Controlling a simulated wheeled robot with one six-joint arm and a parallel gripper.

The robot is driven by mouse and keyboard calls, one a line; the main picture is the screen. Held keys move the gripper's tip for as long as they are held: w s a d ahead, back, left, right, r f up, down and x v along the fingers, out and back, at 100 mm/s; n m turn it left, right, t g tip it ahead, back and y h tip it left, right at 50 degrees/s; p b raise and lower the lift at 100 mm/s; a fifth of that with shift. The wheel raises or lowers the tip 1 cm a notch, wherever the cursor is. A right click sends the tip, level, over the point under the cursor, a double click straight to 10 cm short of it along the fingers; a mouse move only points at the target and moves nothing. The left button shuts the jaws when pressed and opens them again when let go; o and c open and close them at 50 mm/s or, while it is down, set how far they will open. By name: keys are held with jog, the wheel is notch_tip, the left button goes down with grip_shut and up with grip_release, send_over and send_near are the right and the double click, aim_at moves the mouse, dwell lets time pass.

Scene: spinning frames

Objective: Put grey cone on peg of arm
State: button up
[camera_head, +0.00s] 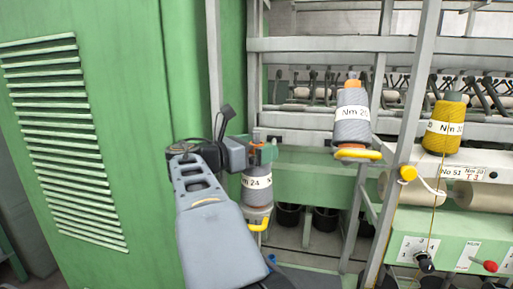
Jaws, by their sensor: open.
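One grey cone (257,188), with a white band reading "Nm 24", stands upright on a holder arm with a yellow end (259,224). My gripper (263,154) is open at the top of this cone. Its fingers overlap the cone's tip in the picture, and I cannot tell whether they touch it. A second grey cone (352,125), banded "Nm 20", stands upright to the right and higher. It sits on another holder arm with a yellow end (359,154); an orange tip shows above it.
A yellow cone (445,127) stands at the right above a green control panel (447,249) with knobs. Grey frame posts (403,130) rise between the cones. A green cabinet (120,130) fills the left. Dark buckets (326,219) stand on the floor behind.

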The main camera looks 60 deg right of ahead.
jog(key=r, duration=0.2)
jog(key=a+r+b, duration=0.1)
jog(key=r, duration=0.1)
jog(key=shift+s+r, duration=0.1)
jog(key=shift+s, duration=0.15)
jog(key=s+a+r+b, duration=0.2)
jog(key=s+a+r, duration=0.5)
jog(key=a, duration=0.3)
jog(key=shift+s+a+r, duration=0.25)
jog(key=shift+s+r, duration=0.1)
jog(key=shift+r, duration=0.55)
